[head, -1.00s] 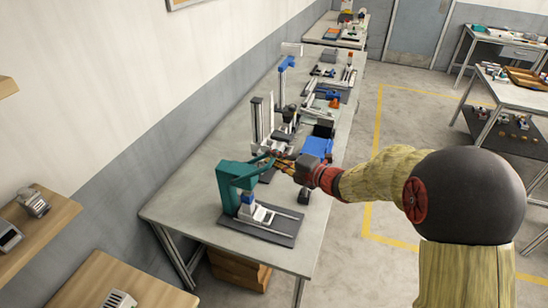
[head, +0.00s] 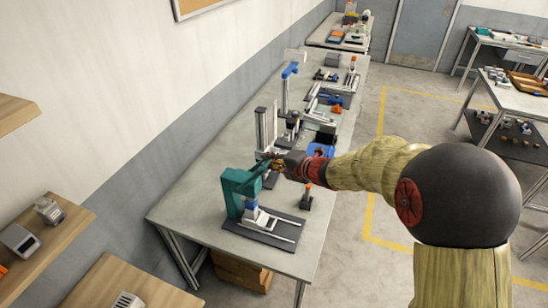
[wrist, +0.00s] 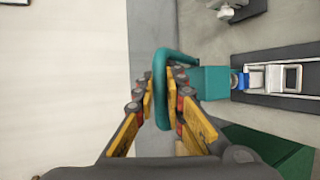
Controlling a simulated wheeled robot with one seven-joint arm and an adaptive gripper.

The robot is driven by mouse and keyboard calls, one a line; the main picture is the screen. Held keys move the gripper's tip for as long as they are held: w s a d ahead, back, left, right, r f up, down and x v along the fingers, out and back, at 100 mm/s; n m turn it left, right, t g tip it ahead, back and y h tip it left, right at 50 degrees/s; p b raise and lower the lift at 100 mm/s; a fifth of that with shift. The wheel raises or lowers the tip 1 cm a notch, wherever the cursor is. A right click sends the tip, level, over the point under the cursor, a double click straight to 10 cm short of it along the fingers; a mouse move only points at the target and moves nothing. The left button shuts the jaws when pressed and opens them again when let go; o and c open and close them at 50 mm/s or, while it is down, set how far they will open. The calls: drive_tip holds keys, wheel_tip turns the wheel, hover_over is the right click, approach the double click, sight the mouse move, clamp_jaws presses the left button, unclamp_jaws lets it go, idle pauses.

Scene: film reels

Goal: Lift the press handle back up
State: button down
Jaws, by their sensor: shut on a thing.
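The teal press (head: 236,203) stands upright at the near end of the long grey table. Its handle (head: 245,176) is a teal bar reaching from the press head towards my gripper. My gripper (head: 268,163) is just right of the press top, above the table, shut on the handle's free end. In the wrist view the curved handle (wrist: 160,62) passes between the yellow fingers of my gripper (wrist: 162,88), and they close on it from both sides. The teal press body (wrist: 211,82) shows right of the fingers. A blue and white part sits under the press head.
The press stands on a dark base plate (head: 276,238) on the long table (head: 190,215). A small dark post with an orange top (head: 306,198) stands to its right. Slides and a blue block fill the table behind. The wall is close on the left.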

drive_tip(key=w+a+r+n+g+h+p, duration=0.1)
drive_tip(key=w+a+r+g+h+p, duration=0.1)
drive_tip(key=a+p, duration=0.6)
drive_tip(key=shift+w+r+h+p, duration=0.55)
drive_tip(key=shift+r+h+p, duration=0.4)
drive_tip(key=shift+p, duration=2.9)
drive_tip(key=c, duration=1.8)
unclamp_jaws()
drive_tip(key=shift+a+f, duration=0.1)
drive_tip(key=shift+f, duration=0.1)
drive_tip(key=v, duration=1.2)
